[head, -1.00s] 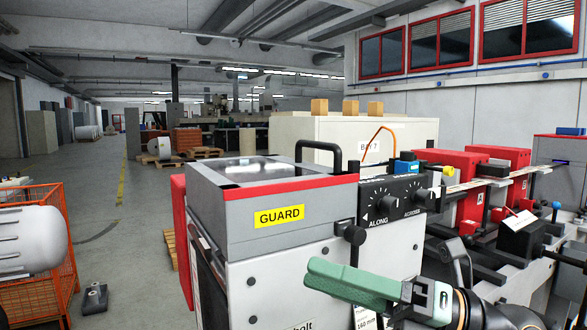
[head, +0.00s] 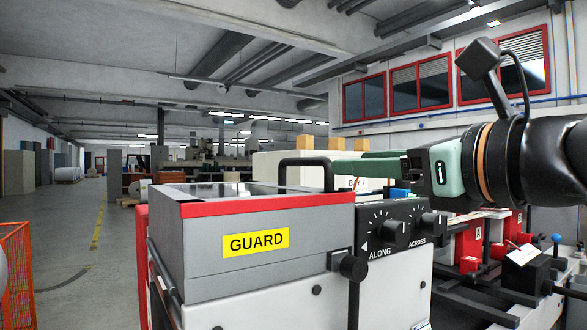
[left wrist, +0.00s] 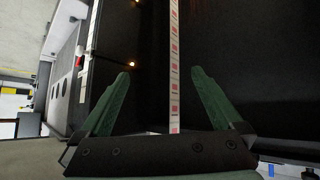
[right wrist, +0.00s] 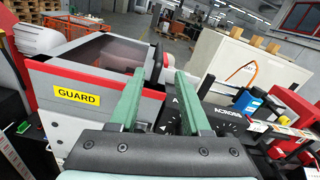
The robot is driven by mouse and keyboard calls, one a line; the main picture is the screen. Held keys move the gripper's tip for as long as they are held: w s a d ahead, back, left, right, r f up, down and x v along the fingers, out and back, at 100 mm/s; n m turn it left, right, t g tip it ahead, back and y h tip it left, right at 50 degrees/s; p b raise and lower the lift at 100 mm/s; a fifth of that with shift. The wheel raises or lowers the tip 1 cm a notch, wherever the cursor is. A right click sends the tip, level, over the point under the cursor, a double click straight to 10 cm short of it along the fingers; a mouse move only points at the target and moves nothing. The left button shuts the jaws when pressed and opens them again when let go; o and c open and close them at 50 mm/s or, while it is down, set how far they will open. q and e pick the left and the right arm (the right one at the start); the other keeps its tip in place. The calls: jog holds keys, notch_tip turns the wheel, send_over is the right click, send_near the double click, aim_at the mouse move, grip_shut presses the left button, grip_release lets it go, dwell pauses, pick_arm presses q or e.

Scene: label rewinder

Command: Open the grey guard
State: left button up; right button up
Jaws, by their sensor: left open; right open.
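The grey guard (head: 200,250) is shut. It is a box with a red edge, a dark window on top and a yellow GUARD label (head: 256,242). Its black handle (head: 305,162) stands at the right end. My right gripper (head: 345,170) points left at the handle's height, its tips by the handle. In the right wrist view the guard (right wrist: 60,75) is at left, and the black handle (right wrist: 153,62) shows between the open fingers (right wrist: 160,72); contact cannot be told. My left gripper (left wrist: 160,75) is open, with a printed label strip (left wrist: 174,60) seen between its fingers.
A panel with ALONG and ACROSS knobs (head: 388,232) sits right of the guard, below my right gripper. A black knob (head: 352,267) sticks out at the guard's front right. Red machine units (head: 510,225) stand further right. An orange cage (head: 15,270) is at left; floor between is clear.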

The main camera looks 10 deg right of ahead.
pick_arm(q)
jog(key=shift+s+a+r+p, duration=0.35)
jog(key=shift+a+r+p, duration=0.4)
jog(key=shift+p, duration=0.5)
pick_arm(e)
send_near(286, 161)
jog(key=x, duration=0.5)
jog(key=shift+w+d, duration=0.2)
pick_arm(q)
jog(key=shift+d, duration=0.1)
pick_arm(e)
grip_shut()
pick_arm(q)
jog(key=shift+s, duration=0.1)
